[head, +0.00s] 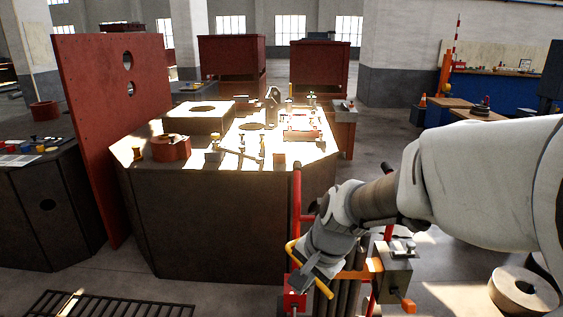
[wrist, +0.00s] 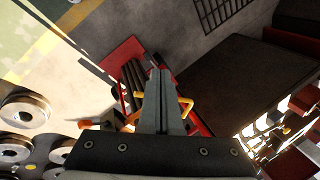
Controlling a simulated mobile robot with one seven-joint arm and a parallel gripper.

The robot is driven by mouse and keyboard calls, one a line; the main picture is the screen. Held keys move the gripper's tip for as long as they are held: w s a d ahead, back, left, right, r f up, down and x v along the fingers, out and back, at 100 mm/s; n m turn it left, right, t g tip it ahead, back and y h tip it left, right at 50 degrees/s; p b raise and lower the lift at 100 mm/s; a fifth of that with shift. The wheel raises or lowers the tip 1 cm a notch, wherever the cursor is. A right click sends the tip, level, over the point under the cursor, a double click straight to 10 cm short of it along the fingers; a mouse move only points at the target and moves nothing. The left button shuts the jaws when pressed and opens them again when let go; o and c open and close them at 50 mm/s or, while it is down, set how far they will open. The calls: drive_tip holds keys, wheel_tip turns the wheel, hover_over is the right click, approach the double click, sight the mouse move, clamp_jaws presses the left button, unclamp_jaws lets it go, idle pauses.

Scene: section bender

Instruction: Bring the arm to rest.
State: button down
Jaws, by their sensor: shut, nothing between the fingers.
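My arm (head: 480,170) reaches in from the right in the head view, bent downward. My gripper (head: 308,285) hangs low at its end, in front of the dark machine bench and over a red-framed trolley. In the wrist view my gripper (wrist: 163,75) points down with its two fingers together and nothing between them. Behind the fingers is the red trolley (wrist: 125,55) with dark bars and yellow handles. I cannot tell from these frames how far the fingers are from the trolley.
The dark bench (head: 215,220) with sunlit parts on top stands ahead. A tall red panel (head: 105,110) is at its left. A dark floor grate (head: 100,306) lies front left. Open floor shows at right.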

drive_tip(key=s+d+r+n+t+h, duration=0.3)
drive_tip(key=s+d+r+n, duration=0.6)
drive_tip(key=s, duration=0.6)
wheel_tip(320, 180, up, 22)
drive_tip(key=d+p, duration=0.1)
drive_tip(key=p, duration=1.9)
drive_tip(key=shift+f+m, duration=0.25)
drive_tip(key=shift+m, duration=0.15)
